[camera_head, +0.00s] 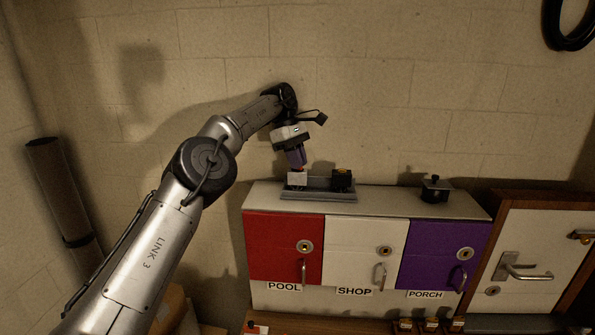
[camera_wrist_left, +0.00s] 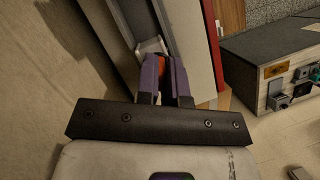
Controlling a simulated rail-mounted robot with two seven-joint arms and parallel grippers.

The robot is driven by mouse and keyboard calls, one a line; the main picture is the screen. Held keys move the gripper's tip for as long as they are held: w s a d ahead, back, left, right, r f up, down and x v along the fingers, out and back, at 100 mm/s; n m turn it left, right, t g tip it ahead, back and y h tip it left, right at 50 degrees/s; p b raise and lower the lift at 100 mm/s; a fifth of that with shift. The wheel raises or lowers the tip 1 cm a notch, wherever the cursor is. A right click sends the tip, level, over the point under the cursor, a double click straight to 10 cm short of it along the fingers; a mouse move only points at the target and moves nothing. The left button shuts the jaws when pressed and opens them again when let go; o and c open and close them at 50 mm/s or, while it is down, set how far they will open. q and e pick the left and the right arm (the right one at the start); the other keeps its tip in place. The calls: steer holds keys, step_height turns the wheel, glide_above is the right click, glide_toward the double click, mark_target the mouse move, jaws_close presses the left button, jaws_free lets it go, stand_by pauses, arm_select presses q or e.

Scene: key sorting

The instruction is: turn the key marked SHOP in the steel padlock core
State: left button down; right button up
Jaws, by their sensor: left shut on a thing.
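My left gripper (camera_head: 297,163) points down over the cabinet top. Its purple fingers are shut on a small orange-red thing, apparently a key head (camera_wrist_left: 161,66); no marking on it can be read. Directly below the fingers a pale block (camera_head: 297,180), apparently the steel padlock core, sits in a grey tray (camera_head: 318,195). The fingers hide the key's shaft, so I cannot tell how far it sits in the core or how it is turned. In the left wrist view the gripper (camera_wrist_left: 163,60) is above a pale piece. My right gripper is not in view.
A dark fixture (camera_head: 435,190) stands farther right on the cabinet top. Below are red (camera_head: 270,245), white (camera_head: 352,250) and purple doors (camera_head: 425,250), labelled POOL, SHOP and PORCH.

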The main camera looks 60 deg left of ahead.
arm_select(q)
steer(key=shift+f+n+t+b, duration=0.1)
steer(key=shift+n+t+b, duration=0.2)
steer(key=shift+n+b, duration=0.5)
steer(key=shift+n+t+y+b, duration=0.3)
steer(key=shift+n+b, duration=0.45)
steer(key=shift+n, duration=0.15)
steer(key=shift+n+b, duration=0.3)
steer(key=shift+n, duration=0.2)
steer(key=shift+n+b, duration=0.3)
steer(key=shift+t, duration=0.3)
